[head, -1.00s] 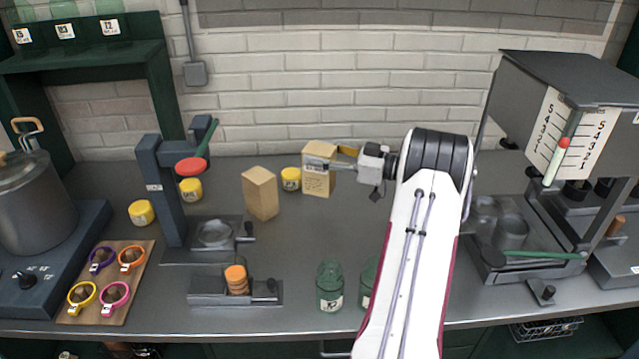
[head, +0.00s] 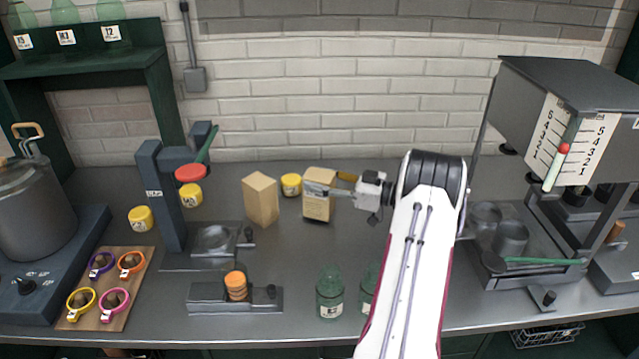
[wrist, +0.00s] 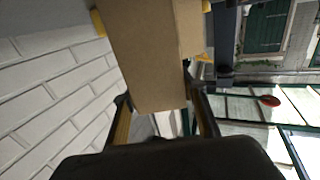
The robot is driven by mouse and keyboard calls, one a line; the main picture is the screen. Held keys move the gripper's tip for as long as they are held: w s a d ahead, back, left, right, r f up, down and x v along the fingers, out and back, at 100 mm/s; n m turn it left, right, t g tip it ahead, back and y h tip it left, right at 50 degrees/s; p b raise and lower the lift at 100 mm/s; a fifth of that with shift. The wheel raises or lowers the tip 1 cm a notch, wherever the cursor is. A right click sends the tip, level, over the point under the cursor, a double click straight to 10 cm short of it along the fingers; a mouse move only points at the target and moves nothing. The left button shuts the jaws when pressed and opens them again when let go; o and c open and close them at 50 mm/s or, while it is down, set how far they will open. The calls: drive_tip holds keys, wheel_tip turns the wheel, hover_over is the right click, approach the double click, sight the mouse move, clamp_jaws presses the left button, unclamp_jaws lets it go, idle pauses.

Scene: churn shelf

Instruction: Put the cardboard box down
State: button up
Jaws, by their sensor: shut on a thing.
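The cardboard box (head: 319,206) is a tan upright block with a label, at the back middle of the counter in the head view. My gripper (head: 322,189) reaches it from the right and is shut on its upper part. The box also fills the upper middle of the wrist view (wrist: 155,60), between the fingers. Its base is at or very near the counter; I cannot tell whether it touches.
A second tan box (head: 261,200) stands to the left, with a yellow-lidded jar (head: 291,184) between them. A dark press stand (head: 168,195) is farther left. Green jars (head: 330,292) stand at the front. The counter (head: 290,250) is clear in front of the held box.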

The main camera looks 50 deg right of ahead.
sight(333, 186)
drive_tip(key=shift+f, duration=0.5)
drive_tip(key=shift+f, duration=0.15)
drive_tip(key=o, duration=1.3)
drive_tip(key=shift+s+d, duration=0.25)
drive_tip(key=shift+s, duration=0.3)
drive_tip(key=shift+v, duration=1.05)
wheel_tip(333, 186, up, 6)
drive_tip(key=shift+w+f, duration=0.1)
drive_tip(key=shift+r, duration=0.75)
